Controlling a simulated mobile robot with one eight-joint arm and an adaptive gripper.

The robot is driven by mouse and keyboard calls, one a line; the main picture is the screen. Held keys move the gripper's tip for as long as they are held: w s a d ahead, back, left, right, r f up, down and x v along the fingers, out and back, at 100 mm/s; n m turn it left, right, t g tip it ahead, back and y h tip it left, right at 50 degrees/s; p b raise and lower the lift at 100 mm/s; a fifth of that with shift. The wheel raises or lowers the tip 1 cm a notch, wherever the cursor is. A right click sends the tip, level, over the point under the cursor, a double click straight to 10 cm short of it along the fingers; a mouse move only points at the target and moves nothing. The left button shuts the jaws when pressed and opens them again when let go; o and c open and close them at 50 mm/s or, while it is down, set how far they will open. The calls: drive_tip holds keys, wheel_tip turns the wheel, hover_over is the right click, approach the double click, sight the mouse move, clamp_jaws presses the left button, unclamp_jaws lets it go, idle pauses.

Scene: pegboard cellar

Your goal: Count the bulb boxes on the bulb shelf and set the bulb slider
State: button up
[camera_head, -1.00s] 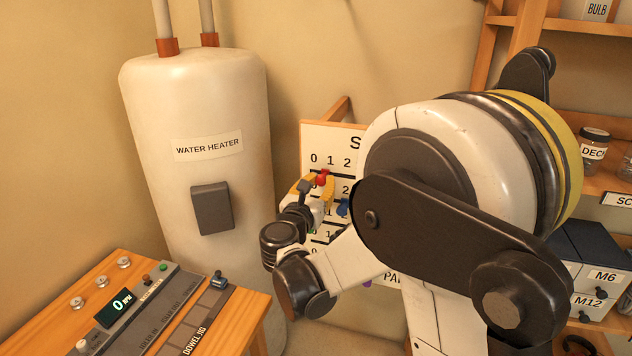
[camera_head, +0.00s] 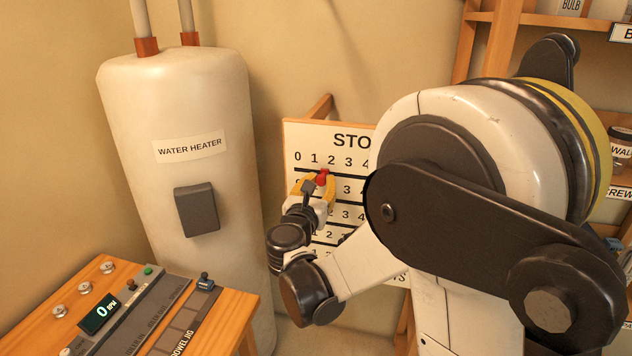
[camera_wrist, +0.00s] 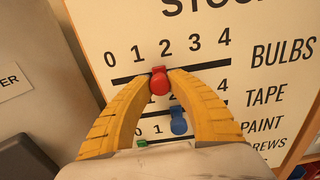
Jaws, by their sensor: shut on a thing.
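The stock board (camera_head: 300,135) stands behind my gripper, with rows of numbers; in the wrist view the board (camera_wrist: 275,85) shows BULBS, TAPE and PAINT labels. The red bulb slider (camera_wrist: 159,80) sits on the top slot beneath the numbers 0 to 4, between 1 and 2, seemingly nearer 2. It also shows in the head view (camera_head: 322,176). My gripper (camera_wrist: 160,84) has its yellow fingers shut on the slider's knob. On the bulb shelf (camera_head: 560,18), one BULB box (camera_head: 571,6) shows at the top edge; the rest is cut off or hidden by my arm.
A blue slider (camera_wrist: 178,122) sits just below the fingers, and a green one (camera_wrist: 142,143) lower down. The water heater (camera_head: 185,110) stands left of the board. A wooden bench with a control panel (camera_head: 125,310) is at front left. Shelves with jars stand at right.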

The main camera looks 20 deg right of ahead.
drive_tip(key=shift+s+d, duration=0.8)
drive_tip(key=shift+d, duration=0.3)
drive_tip(key=shift+s+d, duration=0.8)
drive_tip(key=shift+d, duration=0.3)
drive_tip(key=o, duration=1.8)
drive_tip(key=shift+s+a, duration=0.15)
drive_tip(key=shift+s, duration=0.1)
approach(346, 175)
drive_tip(key=v, duration=0.4)
drive_tip(key=shift+s, duration=0.1)
